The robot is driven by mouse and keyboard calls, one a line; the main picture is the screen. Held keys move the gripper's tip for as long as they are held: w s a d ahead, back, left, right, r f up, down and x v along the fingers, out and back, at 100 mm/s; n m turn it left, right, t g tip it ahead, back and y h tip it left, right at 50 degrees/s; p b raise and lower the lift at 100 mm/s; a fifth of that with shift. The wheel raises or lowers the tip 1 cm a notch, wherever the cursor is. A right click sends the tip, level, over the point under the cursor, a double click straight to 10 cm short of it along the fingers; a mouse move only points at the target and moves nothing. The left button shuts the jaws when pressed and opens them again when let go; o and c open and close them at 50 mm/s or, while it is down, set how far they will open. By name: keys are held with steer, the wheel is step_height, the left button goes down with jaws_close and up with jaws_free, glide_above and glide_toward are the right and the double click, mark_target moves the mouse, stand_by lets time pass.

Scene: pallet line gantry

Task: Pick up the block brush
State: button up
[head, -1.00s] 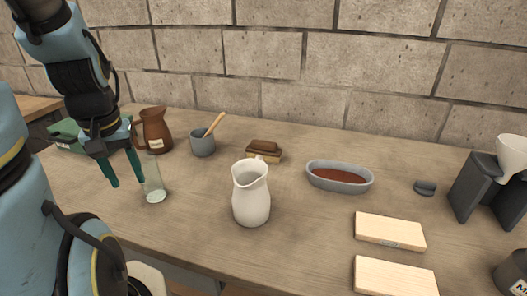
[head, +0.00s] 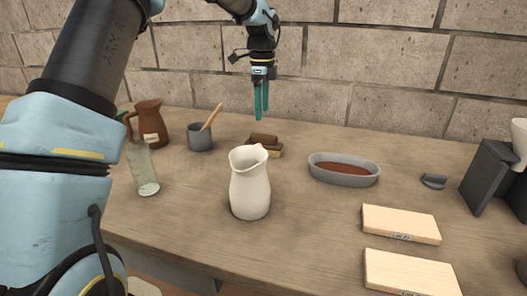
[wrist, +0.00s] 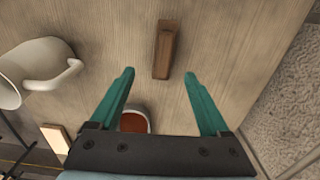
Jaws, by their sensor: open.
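The block brush (head: 266,140) lies on the table near the wall, just behind the white pitcher (head: 249,186). It has a dark brown upper part and a lighter base, and the pitcher's rim hides a little of it. My gripper (head: 262,114) points down above the brush, apart from it, with its teal fingers empty. In the wrist view, the brush (wrist: 165,50) appears as a narrow brown bar just beyond the gap between the open fingertips (wrist: 159,73).
An oval grey dish (head: 343,181) with red-brown contents sits right of the brush. A grey cup (head: 200,137) with a wooden handle stands left, near a brown jug (head: 150,124) and a glass (head: 144,170). Pale boards (head: 401,224) lie front right. The block wall (head: 330,60) is close behind.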

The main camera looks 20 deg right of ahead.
mark_target(265, 135)
steer(key=shift+d+f, duration=0.25)
steer(key=shift+f, duration=0.05)
step_height(265, 135, down, 5)
steer(key=shift+r+p, duration=0.1)
steer(key=shift+p, duration=0.5)
steer(key=shift+d+f+p, duration=0.15)
steer(key=shift+f+p, duration=0.45)
steer(key=shift+f, duration=0.75)
steer(key=shift+d+f+p, duration=0.1)
steer(key=shift+f+p, duration=0.5)
steer(key=shift+f, duration=0.75)
steer(key=shift+w, duration=0.1)
jaws_close()
